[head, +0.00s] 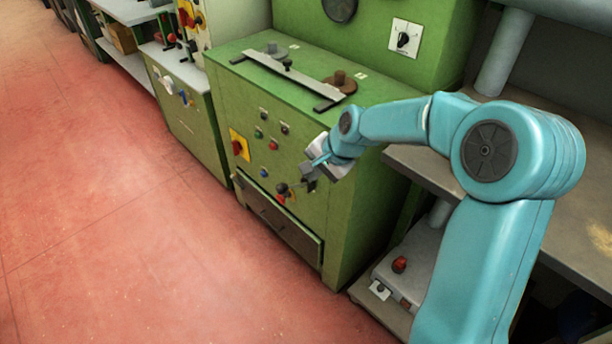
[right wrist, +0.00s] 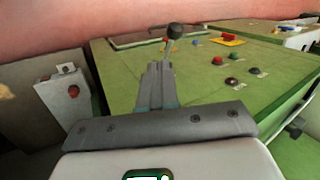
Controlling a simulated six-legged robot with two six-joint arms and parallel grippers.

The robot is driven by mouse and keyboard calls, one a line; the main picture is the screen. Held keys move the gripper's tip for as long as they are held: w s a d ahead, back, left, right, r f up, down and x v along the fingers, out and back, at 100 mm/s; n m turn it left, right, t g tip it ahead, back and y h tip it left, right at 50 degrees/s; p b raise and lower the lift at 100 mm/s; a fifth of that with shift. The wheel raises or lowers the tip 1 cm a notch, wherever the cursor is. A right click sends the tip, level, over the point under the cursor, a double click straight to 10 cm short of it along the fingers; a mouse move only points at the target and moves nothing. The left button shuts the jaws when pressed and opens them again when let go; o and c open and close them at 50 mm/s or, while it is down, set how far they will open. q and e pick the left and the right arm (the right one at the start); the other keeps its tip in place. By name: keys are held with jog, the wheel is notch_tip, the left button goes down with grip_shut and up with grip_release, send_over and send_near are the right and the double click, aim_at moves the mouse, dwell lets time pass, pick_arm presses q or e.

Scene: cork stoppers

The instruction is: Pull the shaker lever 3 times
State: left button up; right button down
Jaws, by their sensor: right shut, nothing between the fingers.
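The shaker lever (head: 283,189) has a dark round knob and sits on the lower front of the green machine (head: 330,215). My right gripper (head: 308,178) is right beside the knob, its fingers shut and empty. In the right wrist view the lever's dark knob (right wrist: 175,31) stands just past the shut fingertips (right wrist: 157,68). I cannot tell whether the fingertips touch the lever. Part of the lever's lower end is hidden behind the fingers in that view. My left gripper is not in view.
Coloured buttons (head: 273,145) and a yellow-backed red switch (head: 238,146) are on the machine's front, above a drawer (head: 275,225). A metal bar (head: 290,77) lies on top. A grey bench (head: 440,170) and a box with a red button (head: 399,265) are at right. The red floor is clear.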

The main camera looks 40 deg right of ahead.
jog(key=b, duration=0.1)
send_near(286, 190)
notch_tip(286, 190, down, 3)
jog(key=w+f, duration=0.2)
jog(key=w, duration=0.1)
jog(key=shift+a+f+b, duration=0.35)
jog(key=shift+f, duration=0.05)
jog(key=shift+f, duration=0.1)
